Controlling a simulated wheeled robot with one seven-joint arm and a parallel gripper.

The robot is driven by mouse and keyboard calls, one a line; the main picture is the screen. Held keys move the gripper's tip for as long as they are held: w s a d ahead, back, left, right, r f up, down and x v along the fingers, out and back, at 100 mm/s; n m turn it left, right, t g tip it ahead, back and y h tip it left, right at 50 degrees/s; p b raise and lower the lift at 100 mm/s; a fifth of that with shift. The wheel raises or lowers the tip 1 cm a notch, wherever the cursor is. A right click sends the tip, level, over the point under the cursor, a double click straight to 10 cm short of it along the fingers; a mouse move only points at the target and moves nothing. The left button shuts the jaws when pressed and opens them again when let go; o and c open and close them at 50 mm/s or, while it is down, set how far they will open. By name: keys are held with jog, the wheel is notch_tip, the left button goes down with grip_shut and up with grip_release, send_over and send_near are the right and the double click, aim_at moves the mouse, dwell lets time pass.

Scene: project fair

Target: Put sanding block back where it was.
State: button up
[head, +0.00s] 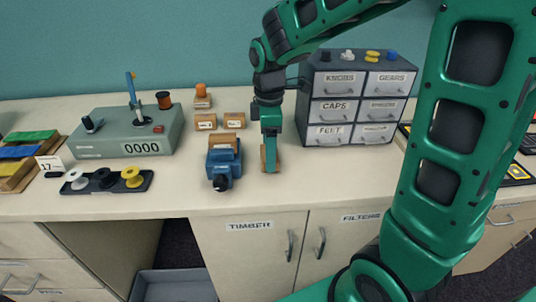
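My gripper (270,157) points down over the worktop, just right of the blue vise, in the head view. A tan block, which looks like the sanding block (263,159), shows at the edges of the green finger. The gripper appears shut on it; the near finger hides most of it. Its lower end is close to the worktop, and I cannot tell whether it touches. Two small tan blocks with white labels (206,122) (234,121) sit behind the vise.
The blue vise (222,165) stands close left of my gripper. A grey counter box (128,134) and a spool tray (107,183) are further left. A labelled drawer cabinet (350,102) stands to the right. Bare worktop (320,178) lies in front of it.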

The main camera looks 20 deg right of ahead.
jog(key=shift+f, duration=0.95)
jog(key=o, duration=1.1)
jog(key=shift+f, duration=0.1)
notch_tip(320, 180, up, 12)
jog(key=s+d+f+m, duration=0.2)
jog(key=s+d+m, duration=0.4)
jog(key=s+m, duration=0.1)
jog(key=s+d+f+m, duration=0.2)
jog(key=s+d+m, duration=0.3)
jog(key=s+m, duration=0.2)
jog(key=s+d+f+m, duration=0.3)
jog(key=s+d+m, duration=0.3)
jog(key=s, duration=0.3)
jog(key=shift+s+d+m, duration=0.2)
jog(key=shift+d+m, duration=0.1)
jog(key=shift+m, duration=0.1)
